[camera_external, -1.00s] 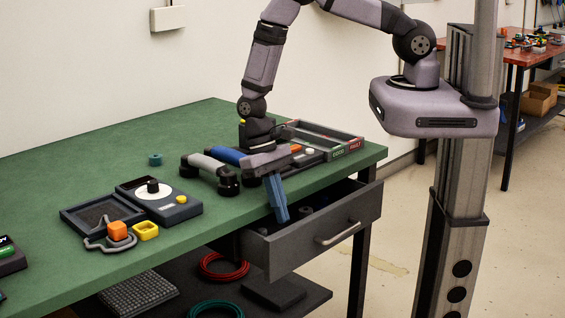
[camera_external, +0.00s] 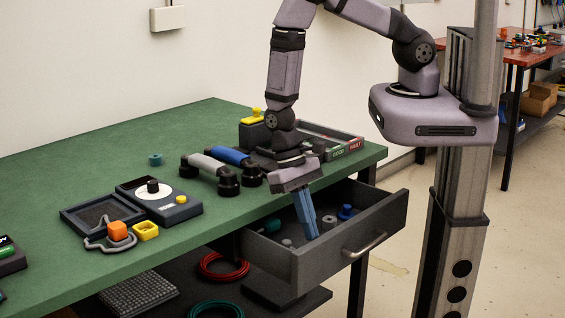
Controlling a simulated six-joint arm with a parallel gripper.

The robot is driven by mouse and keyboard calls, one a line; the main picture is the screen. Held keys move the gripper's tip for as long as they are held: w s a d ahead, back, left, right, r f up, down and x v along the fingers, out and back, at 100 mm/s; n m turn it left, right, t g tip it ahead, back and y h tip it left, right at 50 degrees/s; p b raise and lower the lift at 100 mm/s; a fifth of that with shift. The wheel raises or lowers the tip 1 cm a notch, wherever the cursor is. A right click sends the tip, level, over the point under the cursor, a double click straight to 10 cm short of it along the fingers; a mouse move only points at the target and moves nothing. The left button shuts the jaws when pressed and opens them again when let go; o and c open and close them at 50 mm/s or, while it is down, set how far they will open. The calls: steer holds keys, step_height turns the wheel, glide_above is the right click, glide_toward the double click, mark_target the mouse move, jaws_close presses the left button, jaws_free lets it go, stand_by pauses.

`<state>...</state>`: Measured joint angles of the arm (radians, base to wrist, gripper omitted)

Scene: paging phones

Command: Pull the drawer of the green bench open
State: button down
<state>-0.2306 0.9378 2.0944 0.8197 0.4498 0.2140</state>
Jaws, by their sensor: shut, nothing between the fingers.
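The green bench (camera_external: 120,165) has a dark grey drawer (camera_external: 310,268) under its right end. The drawer stands well out from the bench, and its inside shows a blue piece (camera_external: 345,211), a teal piece (camera_external: 271,226) and grey pieces. A metal bar handle (camera_external: 366,245) is on its front. My gripper (camera_external: 312,234) points down with its blue fingers shut and empty. The fingertips are over or inside the drawer opening, behind the front panel and apart from the handle; whether they touch the panel's inner side cannot be told.
Two handsets, one grey (camera_external: 207,164) and one blue (camera_external: 231,156), lie left of my wrist. Trays labelled GOOD and FAULT (camera_external: 345,150) stand at the bench's right end. A dial device (camera_external: 158,200) is mid-bench. The floor right of the drawer is clear.

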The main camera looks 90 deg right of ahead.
steer(key=s+a+b, duration=0.2)
steer(key=s+a, duration=0.2)
steer(key=shift+s, duration=0.15)
steer(key=shift+r, duration=0.15)
steer(key=p+v, duration=0.9)
steer(key=shift+r+p, duration=0.35)
steer(key=shift+p, duration=0.05)
steer(key=shift+d, duration=0.15)
